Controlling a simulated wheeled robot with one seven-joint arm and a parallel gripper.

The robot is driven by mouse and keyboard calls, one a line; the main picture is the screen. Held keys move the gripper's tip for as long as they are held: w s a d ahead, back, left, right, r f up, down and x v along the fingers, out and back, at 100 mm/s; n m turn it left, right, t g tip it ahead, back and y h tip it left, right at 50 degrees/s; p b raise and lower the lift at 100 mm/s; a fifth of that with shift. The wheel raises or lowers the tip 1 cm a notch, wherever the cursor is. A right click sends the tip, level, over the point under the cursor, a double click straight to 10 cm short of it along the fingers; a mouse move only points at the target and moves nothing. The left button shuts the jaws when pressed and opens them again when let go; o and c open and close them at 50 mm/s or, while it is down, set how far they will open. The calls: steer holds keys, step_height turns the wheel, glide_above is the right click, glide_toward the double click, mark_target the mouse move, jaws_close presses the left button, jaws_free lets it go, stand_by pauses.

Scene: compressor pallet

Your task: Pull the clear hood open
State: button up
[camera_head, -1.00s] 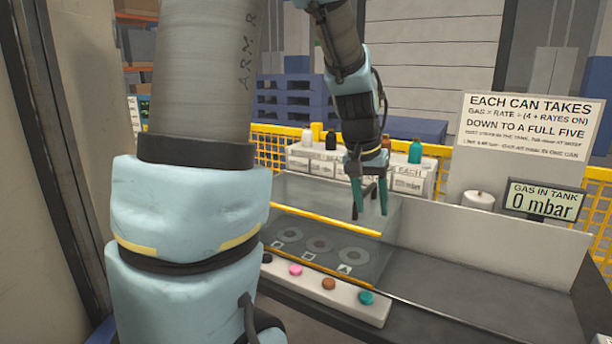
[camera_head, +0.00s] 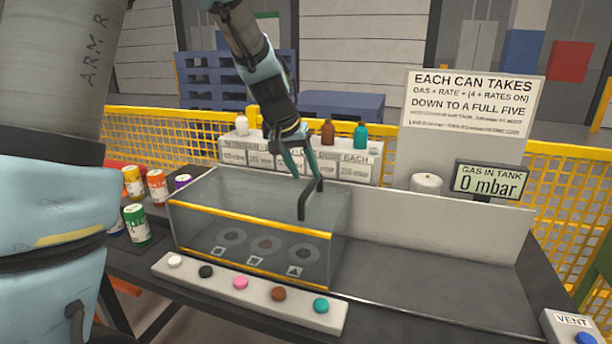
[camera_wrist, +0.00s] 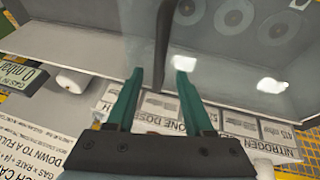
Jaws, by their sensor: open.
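The clear hood (camera_head: 195,228) is a see-through box with yellow edge strips on the bench. It stands closed over several round seats. A dark bar handle (camera_head: 302,202) shows at the hood's right side. My gripper (camera_head: 306,177) points down at this handle from above, its teal fingers apart. In the wrist view, my gripper (camera_wrist: 159,72) is open, with the dark handle (camera_wrist: 163,35) running between and beyond its fingertips. I cannot tell whether either finger touches it. Part of the handle is hidden by the fingers in the head view.
A strip of coloured buttons (camera_head: 240,300) lies before the hood. Labelled boxes with bottles (camera_head: 345,168) stand behind it. Several cans (camera_head: 137,222) stand to the left. A gauge (camera_head: 490,181) reads 0 mbar. The bench right of the hood is clear; a vent box (camera_head: 568,328) sits at front right.

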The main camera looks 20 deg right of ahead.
steer(key=shift+x, duration=1.8)
jaws_close()
